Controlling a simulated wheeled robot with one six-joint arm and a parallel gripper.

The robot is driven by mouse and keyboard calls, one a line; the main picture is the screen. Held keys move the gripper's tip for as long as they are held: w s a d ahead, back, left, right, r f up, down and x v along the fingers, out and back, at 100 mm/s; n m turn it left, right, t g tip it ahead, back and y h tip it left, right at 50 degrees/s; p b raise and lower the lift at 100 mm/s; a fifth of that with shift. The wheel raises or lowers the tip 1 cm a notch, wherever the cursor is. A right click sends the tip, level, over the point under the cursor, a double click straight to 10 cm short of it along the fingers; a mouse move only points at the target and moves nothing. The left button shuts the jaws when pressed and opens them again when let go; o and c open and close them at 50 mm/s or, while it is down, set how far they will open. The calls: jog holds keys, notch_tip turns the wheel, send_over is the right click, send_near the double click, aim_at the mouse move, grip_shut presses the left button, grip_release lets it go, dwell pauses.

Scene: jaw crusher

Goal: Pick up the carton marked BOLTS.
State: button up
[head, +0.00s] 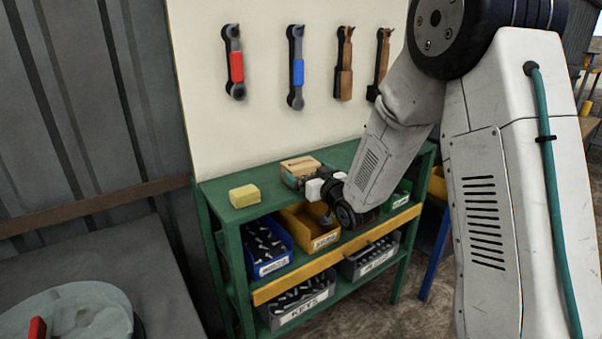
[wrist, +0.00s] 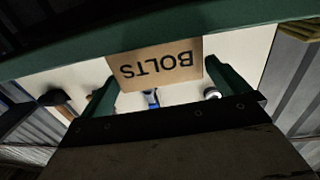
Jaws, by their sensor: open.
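The carton marked BOLTS (head: 300,166) is a brown box standing on the green shelf's top board. In the wrist view the carton (wrist: 156,62) shows its lettered face upside down, straight ahead. My gripper (head: 314,187) is at the carton's near side, low over the top board, and covers part of it in the head view. In the wrist view the jaws of my gripper (wrist: 160,82) are open, with one finger towards each side of the carton's face. Nothing is held. I cannot tell whether the fingertips touch the carton.
A yellow block (head: 244,196) lies on the top board left of the carton. Below are a blue bin (head: 268,265), a yellow bin (head: 310,232) and a grey KEYS bin (head: 300,310). A pale board (head: 270,110) with hanging tools rises behind. The top board between block and carton is clear.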

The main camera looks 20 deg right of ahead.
aim_at(301, 162)
jog(key=x, duration=0.4)
jog(key=shift+w+r, duration=0.25)
jog(key=shift+c, duration=0.3)
jog(key=c, duration=1)
jog(key=shift+r, duration=0.15)
